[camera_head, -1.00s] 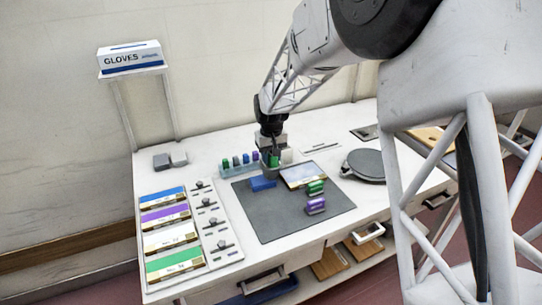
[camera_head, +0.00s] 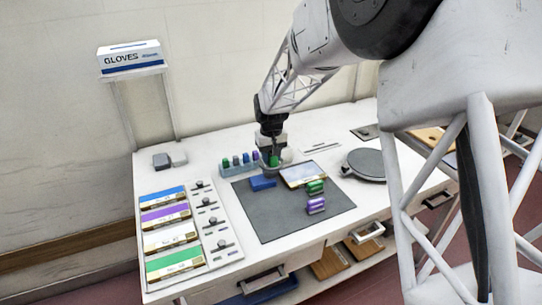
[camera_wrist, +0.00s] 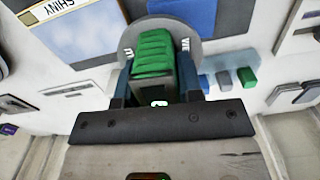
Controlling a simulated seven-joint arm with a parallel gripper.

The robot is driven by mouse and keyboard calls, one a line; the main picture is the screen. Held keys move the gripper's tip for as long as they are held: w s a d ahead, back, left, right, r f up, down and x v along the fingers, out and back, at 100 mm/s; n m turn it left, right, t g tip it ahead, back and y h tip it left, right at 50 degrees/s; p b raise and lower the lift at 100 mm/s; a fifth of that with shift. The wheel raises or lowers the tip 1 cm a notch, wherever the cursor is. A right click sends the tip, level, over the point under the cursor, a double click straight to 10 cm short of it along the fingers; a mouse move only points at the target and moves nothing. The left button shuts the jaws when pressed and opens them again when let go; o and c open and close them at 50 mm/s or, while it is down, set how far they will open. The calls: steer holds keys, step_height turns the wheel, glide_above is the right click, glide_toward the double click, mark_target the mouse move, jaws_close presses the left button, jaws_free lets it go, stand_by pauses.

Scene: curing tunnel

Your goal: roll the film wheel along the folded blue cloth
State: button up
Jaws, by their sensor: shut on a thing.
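My gripper (camera_head: 271,155) is over the back of the dark mat, shut on a green ribbed grip. In the wrist view the fingers (camera_wrist: 158,75) close on both sides of this green grip (camera_wrist: 154,52). A grey round disc (camera_wrist: 207,48) with small lettering shows just beyond it; I take the disc and grip to be the film wheel. The folded blue cloth (camera_head: 262,183) lies on the mat just in front of the gripper. It also shows in the wrist view (camera_wrist: 190,12), close beyond the disc. Whether disc and cloth touch cannot be told.
A panel labelled SHINY (camera_wrist: 85,40) lies right of the cloth in the head view (camera_head: 303,174). A green block (camera_head: 315,187) and a purple block (camera_head: 315,205) stand near it. A rack of coloured pieces (camera_head: 238,168) is behind. The mat's front (camera_head: 270,220) is clear.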

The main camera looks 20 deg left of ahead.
mark_target(262, 163)
steer(key=shift+s+a, duration=0.8)
steer(key=shift+a, duration=0.1)
stand_by(1.0)
steer(key=shift+s+a, duration=0.25)
steer(key=shift+a, duration=0.05)
steer(key=shift+s+a, duration=0.55)
steer(key=shift+a, duration=0.05)
stand_by(0.9)
steer(key=shift+s+a, duration=0.15)
steer(key=shift+a, duration=0.05)
steer(key=shift+s+a, duration=0.1)
stand_by(0.4)
steer(key=shift+s+a, duration=0.2)
steer(key=shift+a, duration=0.1)
steer(key=shift+r, duration=0.2)
stand_by(0.4)
steer(key=shift+r, duration=0.8)
